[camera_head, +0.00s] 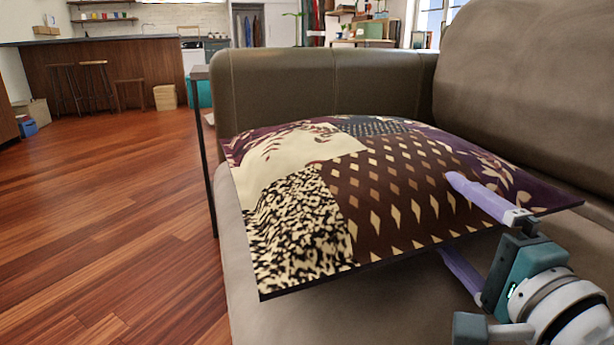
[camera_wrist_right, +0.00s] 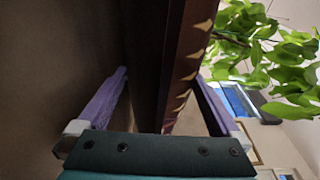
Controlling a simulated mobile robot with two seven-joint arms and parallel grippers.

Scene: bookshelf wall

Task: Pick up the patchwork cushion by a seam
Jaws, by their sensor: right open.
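The patchwork cushion (camera_head: 390,190) lies on the sofa seat in the head view, with cream, black-and-cream, brown diamond and purple patches. Its near edge stands a little above the seat. My right gripper (camera_head: 447,214) is open at this near right edge. One lilac finger is over the top face and the other is below the edge. In the right wrist view the cushion's edge (camera_wrist_right: 185,70) runs between the two spread fingers of the gripper (camera_wrist_right: 160,76), nearer the right one. I cannot tell whether either finger touches it. My left gripper is not in view.
The brown sofa's armrest (camera_head: 320,90) stands behind the cushion and its backrest (camera_head: 530,90) rises at the right. A dark side table (camera_head: 204,140) stands beside the armrest. Wooden floor (camera_head: 110,210) is open at the left. Leaves (camera_wrist_right: 265,50) show in the wrist view.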

